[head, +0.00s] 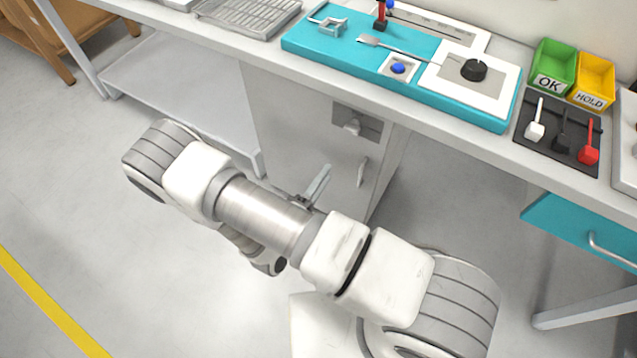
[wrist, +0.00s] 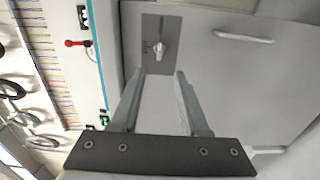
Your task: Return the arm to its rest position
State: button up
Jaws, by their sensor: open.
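My arm stretches across the lower middle of the head view, folded low in front of the bench. My gripper (wrist: 159,75) is open and empty in the wrist view, its two fingers apart with only the grey cabinet front beyond. In the head view my gripper (head: 317,186) is mostly hidden behind the arm, with one finger showing in front of the cabinet. The cabinet (head: 290,125) stands under the bench. It carries a dark plate with a pale knob (head: 352,127), which also shows beyond the fingertips in the wrist view (wrist: 159,50).
The bench holds a teal board (head: 330,57), a green OK bin (head: 553,66), a yellow HOLD bin (head: 593,80) and a dark tray (head: 535,148) with white, black and red pieces. A teal drawer (head: 575,225) hangs at right. Open floor (head: 90,215) lies left.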

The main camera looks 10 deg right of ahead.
jog(key=shift+v, duration=1.05)
jog(key=shift+r, duration=0.1)
jog(key=s+d+r+m+g+p, duration=0.1)
jog(key=d+r+m+g, duration=0.2)
jog(key=r+g, duration=0.35)
jog(key=s+d+r+m+g+p, duration=0.1)
jog(key=d+r+m+g+p, duration=0.2)
jog(key=r, duration=0.6)
jog(key=s+d+r+m+g, duration=0.2)
jog(key=d+r+m+g, duration=0.25)
jog(key=r, duration=0.35)
jog(key=s+r+t+y+p, duration=0.2)
jog(key=r+y, duration=0.3)
jog(key=r, duration=0.5)
jog(key=s+r+t+y+p, duration=0.2)
jog(key=s+r+y, duration=0.3)
jog(key=r, duration=0.6)
jog(key=shift+s+a+t+y, duration=0.3)
jog(key=shift+a+t, duration=0.1)
jog(key=shift+t, duration=0.1)
